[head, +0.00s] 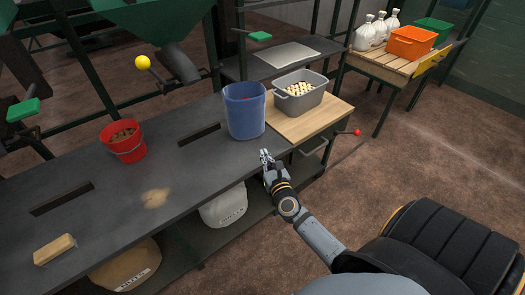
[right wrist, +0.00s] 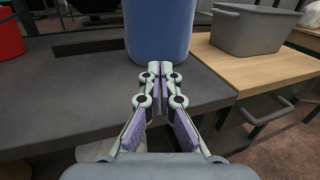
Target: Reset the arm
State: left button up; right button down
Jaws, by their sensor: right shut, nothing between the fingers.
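My right arm reaches in from the lower right in the head view. Its gripper (head: 266,157) is at the front edge of the dark bench (head: 190,165), just in front of a blue bin (head: 245,112). In the right wrist view the gripper (right wrist: 160,68) is shut with its fingertips together and nothing between them. The blue bin (right wrist: 158,30) stands straight ahead of the fingertips; I cannot tell the exact gap. My left gripper is not in view.
A red bucket (head: 124,141) with brown contents stands on the bench, left. A grey tub (head: 300,94) of pale pieces sits on a wooden board (head: 312,123). A tan block (head: 55,250) lies front left. Sacks (head: 225,208) rest on the lower shelf.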

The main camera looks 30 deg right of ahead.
jog(key=s+a+n+g+y, duration=0.25)
jog(key=a+n+y, duration=0.25)
jog(key=a+n, duration=0.5)
jog(key=s+a+n+g+y, duration=0.25)
jog(key=a+n+y, duration=0.35)
jog(key=n, duration=0.8)
jog(key=s+d+f+n+g+h, duration=0.2)
jog(key=s+d+n+g+h, duration=0.2)
jog(key=s+n, duration=0.45)
jog(key=s+d+f+n+g+h, duration=0.25)
jog(key=s+d+n+g, duration=0.2)
jog(key=s+n, duration=0.35)
notch_tip(320, 180, down, 23)
jog(key=s+d+m+g, duration=0.1)
jog(key=s+g, duration=0.1)
jog(key=s+d+f, duration=0.2)
jog(key=s+f, duration=1)
jog(key=f, duration=0.4)
pick_arm(q)
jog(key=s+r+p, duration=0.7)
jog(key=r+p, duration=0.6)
jog(key=p, duration=0.4)
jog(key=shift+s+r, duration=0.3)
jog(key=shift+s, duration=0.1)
pick_arm(e)
jog(key=s+r, duration=0.7)
jog(key=r, duration=0.6)
jog(key=shift+s+g+h, duration=0.2)
jog(key=shift+g+h, duration=0.15)
jog(key=shift+h, duration=0.1)
